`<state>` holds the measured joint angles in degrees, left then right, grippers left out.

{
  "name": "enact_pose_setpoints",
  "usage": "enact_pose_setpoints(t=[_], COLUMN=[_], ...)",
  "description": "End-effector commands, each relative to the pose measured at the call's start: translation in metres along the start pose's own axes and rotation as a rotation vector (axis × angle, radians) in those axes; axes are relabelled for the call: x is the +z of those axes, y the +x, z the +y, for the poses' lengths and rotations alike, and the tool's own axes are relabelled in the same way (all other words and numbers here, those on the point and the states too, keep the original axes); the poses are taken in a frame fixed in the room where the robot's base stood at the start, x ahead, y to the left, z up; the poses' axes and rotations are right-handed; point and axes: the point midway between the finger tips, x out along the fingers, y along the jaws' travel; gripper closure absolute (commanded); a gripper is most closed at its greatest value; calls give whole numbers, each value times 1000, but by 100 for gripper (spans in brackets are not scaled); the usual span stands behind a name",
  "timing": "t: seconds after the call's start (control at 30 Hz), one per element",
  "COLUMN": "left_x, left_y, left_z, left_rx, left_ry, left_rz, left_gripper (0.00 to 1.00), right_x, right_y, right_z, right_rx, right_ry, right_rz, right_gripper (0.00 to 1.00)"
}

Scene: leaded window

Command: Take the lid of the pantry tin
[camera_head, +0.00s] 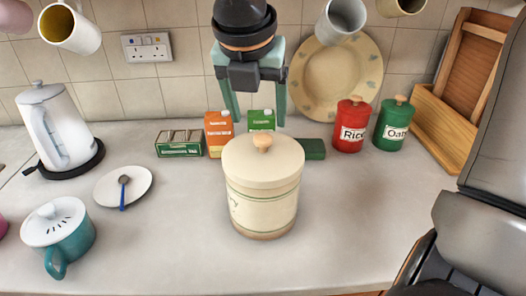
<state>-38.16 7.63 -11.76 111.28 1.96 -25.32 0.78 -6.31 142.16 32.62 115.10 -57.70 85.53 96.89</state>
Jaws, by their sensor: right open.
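The cream pantry tin (262,208) stands upright in the middle of the worktop, with green bands and partly visible lettering on its left side. Its cream lid (248,166) sits on top, with a small wooden knob (263,142) at the centre. My right gripper (256,118) points down above the knob in the picture, its green fingers spread wide and nothing between them. It looks apart from the lid; the exact height is hard to tell. My left gripper is not in view.
Behind the tin stand a green box (179,148), an orange carton (218,134) and a green carton (262,120). Red (350,118) and green (391,134) canisters stand at right. A kettle (55,125), saucer (123,192) and teal pot (60,243) are left. The front worktop is clear.

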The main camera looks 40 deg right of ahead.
Motion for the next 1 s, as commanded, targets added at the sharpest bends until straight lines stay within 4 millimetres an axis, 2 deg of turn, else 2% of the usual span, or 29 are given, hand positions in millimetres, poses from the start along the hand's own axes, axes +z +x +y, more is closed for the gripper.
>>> enact_pose_setpoints(t=[0.27,0.5,0.8,0.83,1.0], left_x=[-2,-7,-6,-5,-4], left_y=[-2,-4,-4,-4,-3], left_z=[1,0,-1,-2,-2], left_rx=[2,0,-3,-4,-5], left_ry=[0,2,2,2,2], left_rz=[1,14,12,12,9], left_gripper=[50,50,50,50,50], right_x=[-1,-2,-2,-2,-2], right_y=[24,58,66,66,65], right_z=[-2,-5,-4,-4,-4], right_rx=[0,0,3,3,3], right_ry=[-1,0,2,2,2], right_rz=[3,3,0,0,0], right_gripper=[24,24,24,26,45])
